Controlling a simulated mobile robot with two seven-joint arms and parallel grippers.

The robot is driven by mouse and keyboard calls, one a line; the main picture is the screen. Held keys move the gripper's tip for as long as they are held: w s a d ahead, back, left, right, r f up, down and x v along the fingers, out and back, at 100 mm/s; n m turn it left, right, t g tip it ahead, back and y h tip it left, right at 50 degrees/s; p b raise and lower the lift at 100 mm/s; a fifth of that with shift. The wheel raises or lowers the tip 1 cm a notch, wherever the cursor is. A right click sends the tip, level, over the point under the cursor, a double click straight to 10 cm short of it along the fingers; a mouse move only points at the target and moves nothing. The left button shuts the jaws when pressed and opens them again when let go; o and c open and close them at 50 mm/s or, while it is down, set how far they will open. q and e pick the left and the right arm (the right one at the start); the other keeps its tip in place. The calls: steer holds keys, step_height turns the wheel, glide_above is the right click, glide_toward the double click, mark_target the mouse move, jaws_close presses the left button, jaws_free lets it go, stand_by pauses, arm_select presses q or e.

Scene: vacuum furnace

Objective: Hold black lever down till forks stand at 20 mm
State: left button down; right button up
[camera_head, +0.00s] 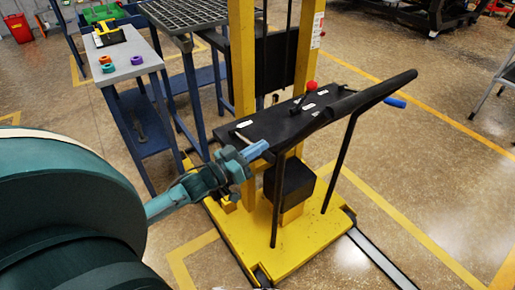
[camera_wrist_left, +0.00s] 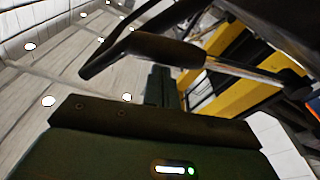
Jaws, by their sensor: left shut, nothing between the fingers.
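The yellow stacker lift (camera_head: 242,60) stands in the middle of the head view. Its black control panel (camera_head: 290,115) carries a lever with a red knob (camera_head: 311,86); a blue-gripped lever (camera_head: 394,102) shows at its right. In the left wrist view a black lever (camera_wrist_left: 168,49) on a metal rod lies just beyond my left gripper (camera_wrist_left: 160,82). In the head view my left gripper (camera_head: 256,150) is shut and empty at the panel's left end, and the black grip is not clearly visible there. I cannot tell whether the fingertips touch it. The forks are not clearly seen and no height is readable.
A black handle bar (camera_head: 345,105) rises along the near side of the panel. A grey-topped bench (camera_head: 126,58) with coloured rings and a grated table (camera_head: 185,14) stand behind left.

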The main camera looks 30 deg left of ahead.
arm_select(q)
steer(key=shift+f, duration=0.1)
